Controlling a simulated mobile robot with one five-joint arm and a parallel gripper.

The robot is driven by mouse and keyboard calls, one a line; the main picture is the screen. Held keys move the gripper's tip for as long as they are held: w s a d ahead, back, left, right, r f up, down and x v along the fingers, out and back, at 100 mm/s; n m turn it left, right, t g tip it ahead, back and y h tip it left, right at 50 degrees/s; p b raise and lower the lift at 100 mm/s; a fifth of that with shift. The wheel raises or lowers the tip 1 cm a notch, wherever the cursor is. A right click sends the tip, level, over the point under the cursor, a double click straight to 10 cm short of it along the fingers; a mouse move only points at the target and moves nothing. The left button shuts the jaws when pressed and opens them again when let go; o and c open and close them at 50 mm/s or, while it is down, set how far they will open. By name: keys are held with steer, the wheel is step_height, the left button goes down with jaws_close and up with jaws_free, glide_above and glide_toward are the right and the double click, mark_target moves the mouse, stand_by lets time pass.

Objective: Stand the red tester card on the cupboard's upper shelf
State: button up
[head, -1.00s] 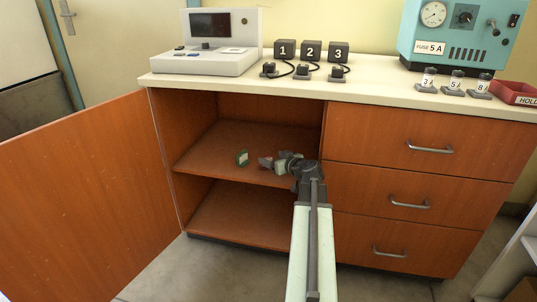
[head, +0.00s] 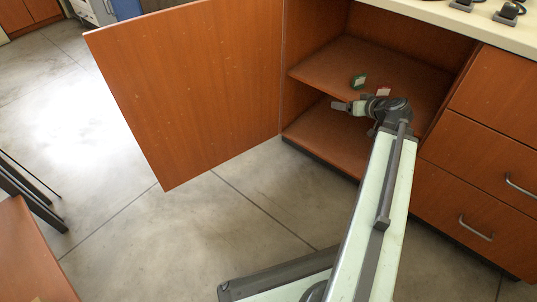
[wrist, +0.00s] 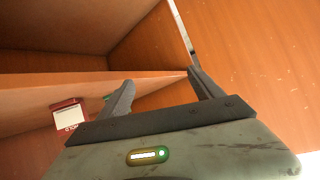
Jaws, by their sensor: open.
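The red tester card (head: 383,90) stands on the cupboard's upper shelf (head: 330,60), near the front edge, partly hidden behind my gripper. In the wrist view the red card (wrist: 70,114) shows its white label at the left, outside the jaws. A green card (head: 358,82) stands left of it on the same shelf; only a sliver of green (wrist: 107,97) shows in the wrist view. My gripper (head: 340,106) is open and empty, in front of the shelf edge and pointing left. Its two fingers (wrist: 160,78) are apart with nothing between them.
The open cupboard door (head: 190,85) stands to the left of my gripper. The lower shelf (head: 325,140) is bare where it shows. Drawers (head: 480,190) are to the right. The floor (head: 230,200) in front is clear. A brown piece of furniture (head: 30,250) is at lower left.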

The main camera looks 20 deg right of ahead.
steer(key=w+a+f+n+g+y, duration=0.1)
steer(key=a+f+g, duration=0.2)
steer(key=a, duration=0.7)
steer(key=a+f+g+y, duration=0.15)
steer(key=a+f, duration=0.25)
steer(key=a, duration=0.6)
steer(key=s+a+f+g+h, duration=0.2)
steer(key=s+a+g, duration=0.1)
steer(key=a, duration=0.4)
steer(key=s+a+f+g+h, duration=0.1)
steer(key=s+a+g, duration=0.3)
steer(key=a, duration=0.4)
steer(key=shift+s+f+h, duration=0.35)
steer(key=shift+f, duration=0.25)
steer(key=shift+a, duration=0.1)
